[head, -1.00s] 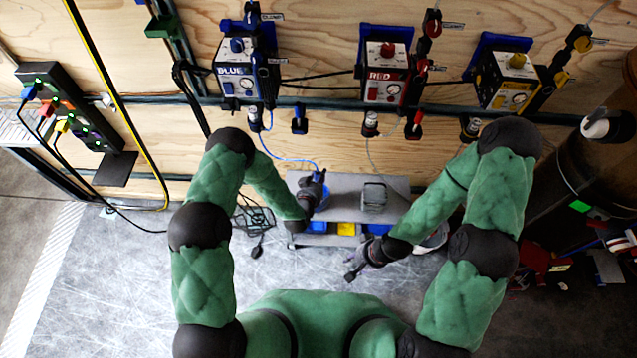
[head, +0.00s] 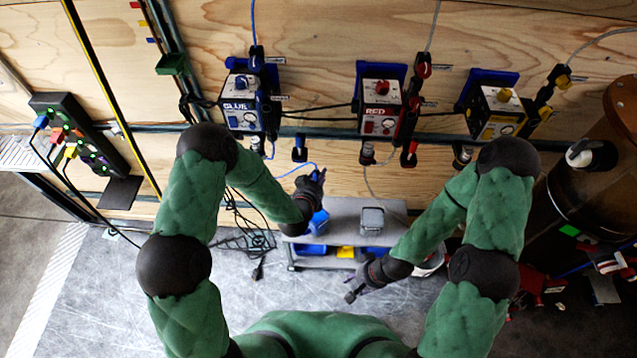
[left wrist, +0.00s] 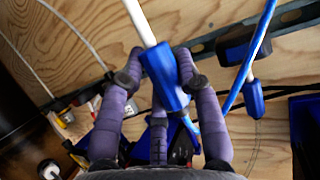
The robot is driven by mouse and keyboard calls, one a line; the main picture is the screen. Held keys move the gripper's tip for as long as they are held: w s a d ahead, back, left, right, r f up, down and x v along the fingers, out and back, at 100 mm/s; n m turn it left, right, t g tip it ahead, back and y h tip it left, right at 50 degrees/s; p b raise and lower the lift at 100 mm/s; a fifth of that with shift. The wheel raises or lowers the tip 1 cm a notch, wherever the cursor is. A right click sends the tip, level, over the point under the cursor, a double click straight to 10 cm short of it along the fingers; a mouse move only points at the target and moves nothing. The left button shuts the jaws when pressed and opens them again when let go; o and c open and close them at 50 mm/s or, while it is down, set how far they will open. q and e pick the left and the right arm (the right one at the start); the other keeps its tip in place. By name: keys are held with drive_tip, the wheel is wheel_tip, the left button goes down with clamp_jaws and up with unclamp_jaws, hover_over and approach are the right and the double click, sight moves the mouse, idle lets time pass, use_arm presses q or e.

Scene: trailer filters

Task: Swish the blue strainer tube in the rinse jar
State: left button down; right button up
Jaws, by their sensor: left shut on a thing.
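My left gripper (head: 318,178) is over the left part of the grey cart. In the left wrist view its purple fingers (left wrist: 165,75) are shut on a blue block with a white tube, which looks like the blue strainer tube (left wrist: 145,25). The tube's far end is out of that view. A blue container (head: 318,222) stands on the cart just below the gripper; a grey square-topped jar (head: 371,219) stands to its right. I cannot tell which is the rinse jar. My right gripper (head: 356,288) is low in front of the cart; its finger opening is unclear.
The cart (head: 345,207) has blue and yellow bins below. Blue (head: 240,108), red (head: 380,112) and yellow (head: 497,112) boxes hang on the wooden wall. Cables (head: 250,235) lie left of the cart. A dark cylinder (head: 580,190) is at right.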

use_arm(q)
drive_tip(key=shift+r, duration=0.4)
drive_tip(key=shift+w+d+r, duration=0.1)
drive_tip(key=shift+d, duration=0.2)
drive_tip(key=d+f+m+g+h+b, duration=0.2)
drive_tip(key=d+m+g+h+b, duration=0.3)
drive_tip(key=d+b, duration=1.15)
drive_tip(key=d+f+m+t+h, duration=0.1)
drive_tip(key=d+f, duration=0.4)
drive_tip(key=f, duration=0.8)
drive_tip(key=shift+w+f+b, duration=0.2)
drive_tip(key=shift+b, duration=0.2)
drive_tip(key=shift+d+r, duration=0.1)
